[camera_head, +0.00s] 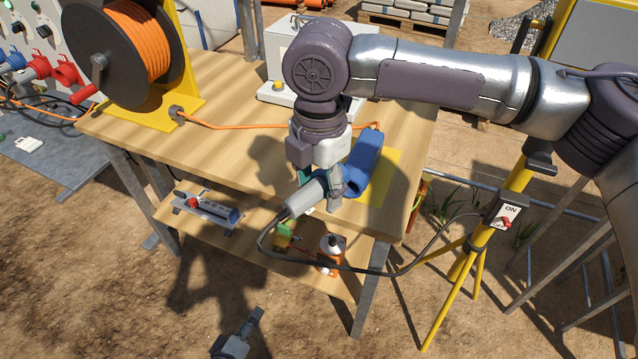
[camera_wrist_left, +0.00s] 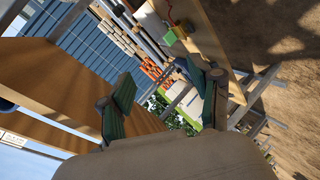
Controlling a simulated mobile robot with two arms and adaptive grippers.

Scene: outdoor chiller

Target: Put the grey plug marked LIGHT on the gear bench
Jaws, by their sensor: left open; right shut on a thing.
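The grey plug (camera_head: 305,198) is held near the front edge of the wooden bench (camera_head: 232,97), its cable trailing down and right; I cannot read a LIGHT mark on it. My right gripper (camera_head: 322,186) is shut on the plug. A blue connector (camera_head: 364,160) lies just right of the plug, on or over a yellow patch (camera_head: 384,186); I cannot tell whether plug and connector touch. My left gripper (camera_head: 245,332) shows partly at the bottom, low in front of the bench. In the left wrist view its green-padded fingers (camera_wrist_left: 163,95) are apart and empty.
A cable reel (camera_head: 110,50) on a yellow stand occupies the bench's left. The plug's cable runs to an ON switch box (camera_head: 507,214) on a yellow tripod (camera_head: 465,268).

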